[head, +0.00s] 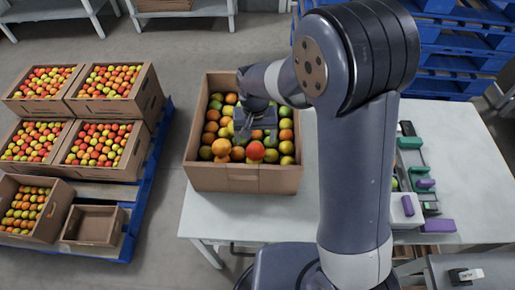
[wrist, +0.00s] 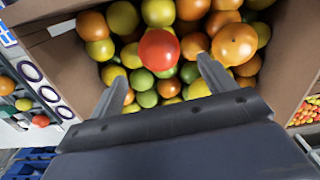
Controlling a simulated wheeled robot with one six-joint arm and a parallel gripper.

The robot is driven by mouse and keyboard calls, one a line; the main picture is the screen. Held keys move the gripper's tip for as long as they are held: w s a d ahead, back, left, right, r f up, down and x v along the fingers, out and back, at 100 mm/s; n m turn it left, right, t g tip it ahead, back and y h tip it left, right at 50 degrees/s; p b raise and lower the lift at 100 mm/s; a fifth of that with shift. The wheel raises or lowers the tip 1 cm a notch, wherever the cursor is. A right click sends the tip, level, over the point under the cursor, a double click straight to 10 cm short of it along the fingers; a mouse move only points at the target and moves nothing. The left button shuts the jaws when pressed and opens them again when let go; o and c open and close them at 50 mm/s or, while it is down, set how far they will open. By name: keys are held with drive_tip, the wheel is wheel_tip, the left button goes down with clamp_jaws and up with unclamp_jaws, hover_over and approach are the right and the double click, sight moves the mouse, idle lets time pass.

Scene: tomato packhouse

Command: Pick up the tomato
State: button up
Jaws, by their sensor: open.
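A cardboard box (head: 243,180) full of tomatoes in red, orange, yellow and green stands on the white table. A red tomato (head: 255,150) lies on top near the front wall of the box. In the wrist view the same-looking red tomato (wrist: 158,50) lies ahead of the fingertips, nearer the left finger. My gripper (head: 257,128) is over the box, above the tomatoes. In the wrist view its two fingers (wrist: 162,73) are spread apart with nothing held between them. The tomatoes' lower sides and the deeper layers are hidden.
The box's walls (wrist: 55,68) rise close around the gripper. Several full tomato boxes (head: 107,110) and one empty box (head: 93,226) stand on a blue pallet at the left. Green and purple equipment (head: 413,160) sits on the table (head: 470,170) at the right. Blue pallets (head: 455,60) are stacked behind.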

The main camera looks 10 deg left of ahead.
sight(255, 146)
drive_tip(key=shift+s+f+p, duration=0.2)
drive_tip(key=shift+f+p, duration=0.45)
drive_tip(key=shift+f, duration=2.1)
drive_tip(key=c, duration=0.8)
drive_tip(key=shift+r, duration=0.1)
